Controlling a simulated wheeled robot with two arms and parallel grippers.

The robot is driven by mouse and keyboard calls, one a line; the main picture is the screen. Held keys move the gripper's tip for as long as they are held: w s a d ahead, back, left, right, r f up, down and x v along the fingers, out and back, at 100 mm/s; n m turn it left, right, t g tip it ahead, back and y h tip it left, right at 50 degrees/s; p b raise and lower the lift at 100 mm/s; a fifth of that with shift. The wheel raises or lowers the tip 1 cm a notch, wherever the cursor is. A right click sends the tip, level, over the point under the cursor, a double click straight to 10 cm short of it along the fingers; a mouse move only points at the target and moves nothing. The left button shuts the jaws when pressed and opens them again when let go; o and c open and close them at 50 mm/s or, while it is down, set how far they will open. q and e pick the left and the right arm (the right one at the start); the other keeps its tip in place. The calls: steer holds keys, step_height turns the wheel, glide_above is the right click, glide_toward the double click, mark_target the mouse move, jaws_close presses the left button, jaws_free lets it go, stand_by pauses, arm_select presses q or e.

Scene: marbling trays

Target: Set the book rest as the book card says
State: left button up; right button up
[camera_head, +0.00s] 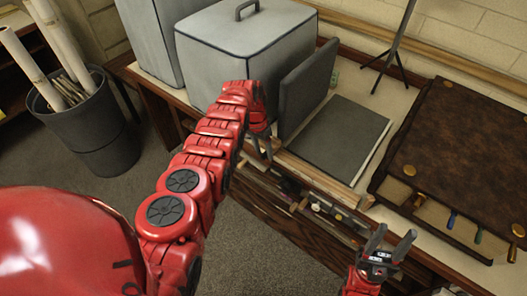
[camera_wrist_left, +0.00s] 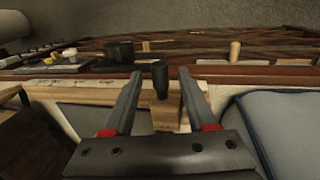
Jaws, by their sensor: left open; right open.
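A dark flat panel or book (camera_head: 340,137) lies on the table, with a wooden rail (camera_head: 318,178) along its front. A dark grey panel (camera_head: 307,88) stands upright at its left; I cannot tell which parts form the book rest. In the left wrist view a dark knob (camera_wrist_left: 160,80) on a wooden block (camera_wrist_left: 165,110) shows between my open left fingers, with no clear contact. My left gripper (camera_head: 262,150) is at the table's front edge, left of the rail, partly hidden by its arm. My right gripper (camera_head: 390,243) is open and empty before the table. No book card is readable.
A grey lidded box (camera_head: 245,45) stands behind my left arm. A brown leather-topped board (camera_head: 470,140) with coloured pegs lies at the right. A black stand (camera_head: 392,55) is at the back. A bin of rolls (camera_head: 85,125) stands on the floor at left.

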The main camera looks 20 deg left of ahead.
arm_select(q)
jaws_close()
stand_by(1.4)
